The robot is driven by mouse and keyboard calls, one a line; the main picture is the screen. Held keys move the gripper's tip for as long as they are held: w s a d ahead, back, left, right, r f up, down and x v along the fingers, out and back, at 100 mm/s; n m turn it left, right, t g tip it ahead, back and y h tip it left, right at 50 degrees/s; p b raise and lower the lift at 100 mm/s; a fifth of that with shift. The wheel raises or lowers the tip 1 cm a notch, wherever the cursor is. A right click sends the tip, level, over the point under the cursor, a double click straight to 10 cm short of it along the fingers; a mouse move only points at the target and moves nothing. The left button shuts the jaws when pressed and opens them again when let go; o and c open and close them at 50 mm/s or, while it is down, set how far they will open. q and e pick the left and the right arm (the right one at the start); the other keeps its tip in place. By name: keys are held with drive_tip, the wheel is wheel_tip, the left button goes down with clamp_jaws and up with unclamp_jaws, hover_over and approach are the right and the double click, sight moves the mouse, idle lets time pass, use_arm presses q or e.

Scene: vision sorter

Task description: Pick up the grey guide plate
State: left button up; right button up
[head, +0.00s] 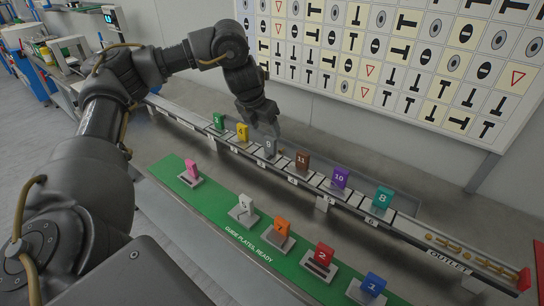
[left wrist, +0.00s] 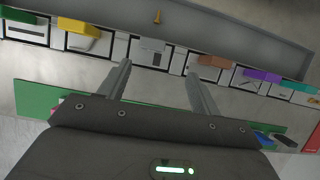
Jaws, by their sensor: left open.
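The grey guide plate (head: 269,149), marked 9, stands upright in the rail between the yellow and brown plates. In the left wrist view a grey shape (left wrist: 151,45) in the same place in the row seems to be its top edge, hard to tell from the pale rail. My left gripper (head: 262,126) is just above and behind the grey plate in the head view. In the left wrist view its two fingers (left wrist: 159,70) are apart with nothing between them, pointing toward the rail near the grey plate. Whether they touch it cannot be told. My right gripper is not in view.
Yellow (head: 242,132) and brown (head: 302,161) plates stand close on either side in the rail (head: 405,226). Green, purple and teal plates stand farther along. A green mat (head: 226,228) in front holds several coloured plates. A symbol board (head: 400,60) stands behind.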

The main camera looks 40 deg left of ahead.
sight(269, 139)
use_arm(q)
drive_tip(key=f, duration=0.1)
drive_tip(key=a+f+b, duration=0.1)
drive_tip(key=f, duration=0.1)
drive_tip(key=w+f, duration=0.1)
drive_tip(key=shift+w+a+f+b, duration=0.1)
drive_tip(key=shift+a+f+b, duration=0.2)
drive_tip(key=shift+b, duration=0.1)
drive_tip(key=shift+w+f, duration=0.2)
drive_tip(key=shift+f, duration=0.05)
drive_tip(key=shift+w+d+f, duration=0.1)
drive_tip(key=shift+w+f, duration=0.05)
drive_tip(key=x, duration=0.2)
drive_tip(key=p+x, duration=0.1)
drive_tip(key=x, duration=0.1)
drive_tip(key=shift+w+f, duration=0.25)
drive_tip(key=shift+w, duration=0.2)
drive_tip(key=c, duration=1.2)
drive_tip(key=shift+c, duration=0.2)
drive_tip(key=shift+r, duration=0.2)
